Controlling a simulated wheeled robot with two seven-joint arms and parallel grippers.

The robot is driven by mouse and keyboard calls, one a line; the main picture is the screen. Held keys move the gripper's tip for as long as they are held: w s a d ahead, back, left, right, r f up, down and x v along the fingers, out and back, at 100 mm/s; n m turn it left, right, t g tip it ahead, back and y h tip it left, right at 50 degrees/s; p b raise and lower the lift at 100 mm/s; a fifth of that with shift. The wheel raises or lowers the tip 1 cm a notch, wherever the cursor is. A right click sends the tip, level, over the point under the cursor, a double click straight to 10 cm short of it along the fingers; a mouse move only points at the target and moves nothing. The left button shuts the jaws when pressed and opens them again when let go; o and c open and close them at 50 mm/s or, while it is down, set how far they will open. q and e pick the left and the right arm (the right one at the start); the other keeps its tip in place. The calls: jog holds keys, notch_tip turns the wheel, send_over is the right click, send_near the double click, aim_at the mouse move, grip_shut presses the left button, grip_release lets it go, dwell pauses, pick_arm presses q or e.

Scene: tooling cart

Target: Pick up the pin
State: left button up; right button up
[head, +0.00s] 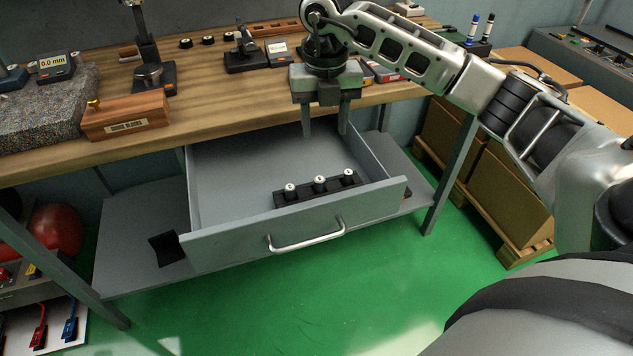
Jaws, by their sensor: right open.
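Three light pins, a left pin (290,191), a middle pin (320,184) and a right pin (349,177), stand upright in a dark block (306,195). The block lies in an open grey drawer (238,178), near its front panel. My right gripper (325,131) is open and empty, with its fingers pointing down over the back part of the drawer. It is above and behind the pins, apart from them. My left gripper is not in view.
The wooden bench top (198,98) is above the drawer, with a gauge block box (125,117) and several measuring tools on it. The drawer handle (306,240) sticks out in front. Cardboard boxes (487,180) stand on a pallet at right.

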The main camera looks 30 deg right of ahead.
send_over(319, 179)
jog(key=f, duration=0.8)
jog(key=shift+s+d+f, duration=0.25)
jog(key=shift+s+d, duration=0.05)
jog(key=shift+w+a+f+p, duration=0.15)
jog(key=shift+f+p, duration=0.15)
jog(key=shift+f, duration=1.25)
jog(key=shift+w+a+f+p, duration=0.15)
jog(key=shift+f+p, duration=0.1)
jog(key=shift+f, duration=1.25)
jog(key=shift+c, duration=0.3)
grip_shut()
